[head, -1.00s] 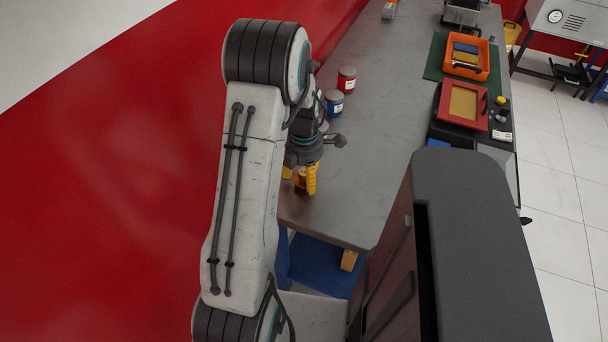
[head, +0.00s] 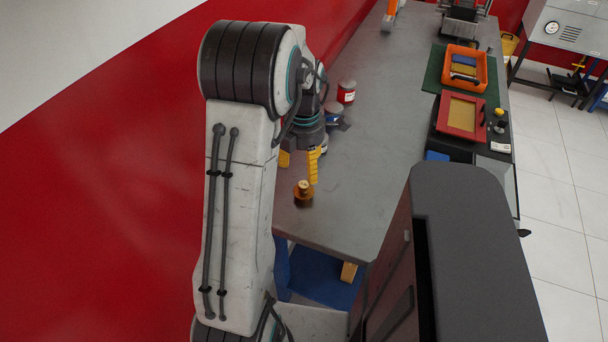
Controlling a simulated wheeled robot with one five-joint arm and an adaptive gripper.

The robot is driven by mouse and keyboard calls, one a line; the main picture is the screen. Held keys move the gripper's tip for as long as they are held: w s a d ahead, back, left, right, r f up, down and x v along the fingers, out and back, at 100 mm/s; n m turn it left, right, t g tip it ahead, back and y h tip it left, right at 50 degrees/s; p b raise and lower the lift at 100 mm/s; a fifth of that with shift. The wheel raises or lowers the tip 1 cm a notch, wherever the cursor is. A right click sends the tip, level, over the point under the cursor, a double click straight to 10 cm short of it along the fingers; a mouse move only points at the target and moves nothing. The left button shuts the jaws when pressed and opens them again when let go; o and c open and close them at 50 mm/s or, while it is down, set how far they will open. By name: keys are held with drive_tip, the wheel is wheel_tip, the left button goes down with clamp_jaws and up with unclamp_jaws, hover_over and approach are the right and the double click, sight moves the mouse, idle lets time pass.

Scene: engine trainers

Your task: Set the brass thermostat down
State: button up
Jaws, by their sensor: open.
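The brass thermostat (head: 303,192) stands on the grey bench (head: 385,150), near its near left corner. It is a small brass-coloured piece with a narrower top and a wider, darker base. My gripper (head: 299,172), with yellow fingers, is open and empty. It is just beyond and above the thermostat in the picture, apart from it. My arm covers the left side of the view and hides part of the bench's left edge.
An orange tray (head: 480,72) on a green mat (head: 433,72) and a red frame (head: 481,122) lie along the right. The bench's middle is clear.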

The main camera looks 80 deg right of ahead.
sight(304, 184)
drive_tip(key=shift+r, duration=1.6)
drive_tip(key=a+f+m+y, duration=0.1)
drive_tip(key=a+f+m, duration=0.15)
drive_tip(key=m, duration=0.65)
drive_tip(key=a+f+m, duration=0.1)
drive_tip(key=a+m, duration=0.2)
drive_tip(key=m, duration=0.7)
drive_tip(key=w+a+r+n+t, duration=0.1)
drive_tip(key=w+a+r+n, duration=0.3)
drive_tip(key=w+a, duration=0.3)
drive_tip(key=w+a+r+n+t+p, duration=0.1)
drive_tip(key=w+a+r+n, duration=0.3)
drive_tip(key=a, duration=1.1)
drive_tip(key=w+a+r+n+t+h, duration=0.1)
drive_tip(key=w+a+r+n, duration=0.3)
drive_tip(key=w+a, duration=0.6)
drive_tip(key=shift+a+n+p, duration=0.35)
drive_tip(key=shift+a+n, duration=0.05)
drive_tip(key=shift+a, duration=0.7)
